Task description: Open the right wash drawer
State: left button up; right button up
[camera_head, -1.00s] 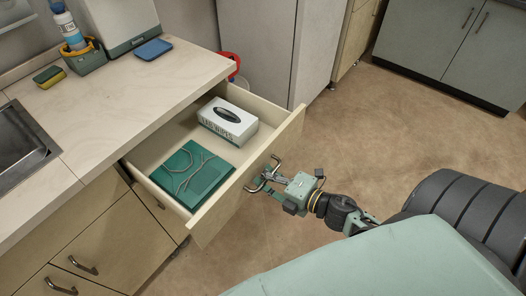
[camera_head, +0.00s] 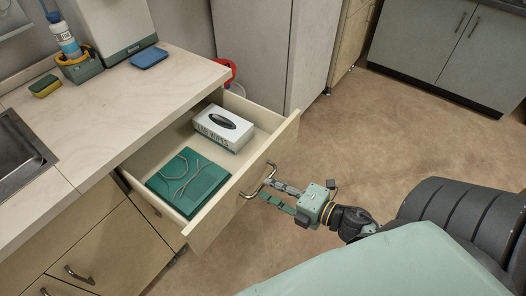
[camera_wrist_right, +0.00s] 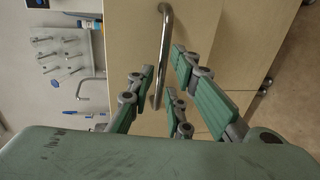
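The wash drawer (camera_head: 240,191) is pulled well out of the counter, and its inside shows. It holds a white wipes box (camera_head: 224,127) and a green flat pack (camera_head: 187,180) with a grey cord or tubing on it. The curved metal handle (camera_head: 260,181) is on the drawer front. My right gripper (camera_head: 268,192) is just in front of the handle. In the right wrist view the handle (camera_wrist_right: 164,50) stands beyond and between the spread green fingers (camera_wrist_right: 163,82), which are open and not closed on it. My left gripper is not in view.
The counter (camera_head: 120,118) with a sink (camera_head: 18,155) lies above the drawer. Closed drawers with handles (camera_head: 80,274) are below at left. A red bucket (camera_head: 231,72) stands behind the drawer. Open floor (camera_head: 365,135) lies to the right, with grey cabinets (camera_head: 440,50) beyond.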

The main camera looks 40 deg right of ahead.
jog(key=v, duration=0.7)
jog(key=shift+s, duration=0.3)
jog(key=shift+d, duration=0.1)
